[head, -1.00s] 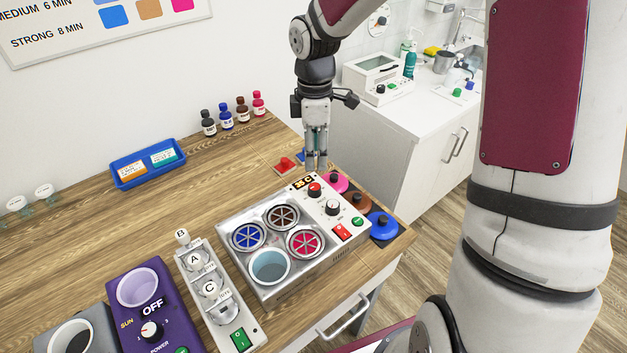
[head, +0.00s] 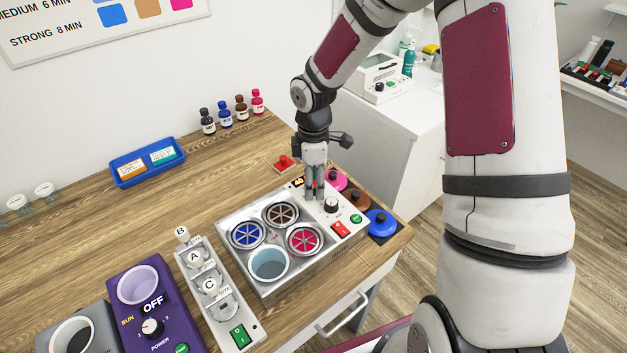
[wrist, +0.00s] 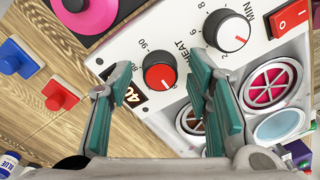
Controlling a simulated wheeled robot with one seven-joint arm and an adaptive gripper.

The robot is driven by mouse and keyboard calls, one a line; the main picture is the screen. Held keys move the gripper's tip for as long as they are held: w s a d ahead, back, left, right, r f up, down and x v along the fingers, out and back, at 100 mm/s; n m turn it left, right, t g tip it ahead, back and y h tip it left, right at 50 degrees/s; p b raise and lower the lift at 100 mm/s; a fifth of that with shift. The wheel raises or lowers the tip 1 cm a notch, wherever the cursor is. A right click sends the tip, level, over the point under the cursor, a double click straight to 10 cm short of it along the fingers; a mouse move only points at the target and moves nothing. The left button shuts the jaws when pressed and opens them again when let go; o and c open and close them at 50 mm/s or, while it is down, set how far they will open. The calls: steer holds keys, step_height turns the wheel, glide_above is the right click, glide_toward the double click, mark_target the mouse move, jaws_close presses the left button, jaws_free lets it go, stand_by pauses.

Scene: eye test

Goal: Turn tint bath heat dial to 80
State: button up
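The tint bath (head: 262,296) is a silver-white box with round wells and a white control panel. Its heat dial (wrist: 160,76) is a black knob with a red cap, marked HEAT, with 80 and 90 legible beside it. The small display (wrist: 131,95) seems to read 40. My gripper (wrist: 164,70) is open, its teal-padded fingers on either side of the dial in the wrist view. In the head view my gripper (head: 314,192) is down over the panel and mostly hides the dial. I cannot tell whether the fingers touch it.
A MIN dial (wrist: 226,30) and a red switch (wrist: 290,14) are close by on the panel. Pink, brown and blue lids (head: 381,223) lie to the right. A red-knobbed block (head: 285,163) lies behind. Bare wood (head: 120,215) is clear at left.

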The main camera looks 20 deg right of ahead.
jaws_close()
steer(key=shift+m, duration=0.3)
steer(key=m, duration=0.9)
steer(key=shift+m, duration=0.4)
steer(key=m, duration=0.6)
steer(key=shift+s, duration=0.1)
steer(key=m, duration=0.7)
steer(key=shift+t, duration=0.3)
steer(key=shift+p, duration=0.3)
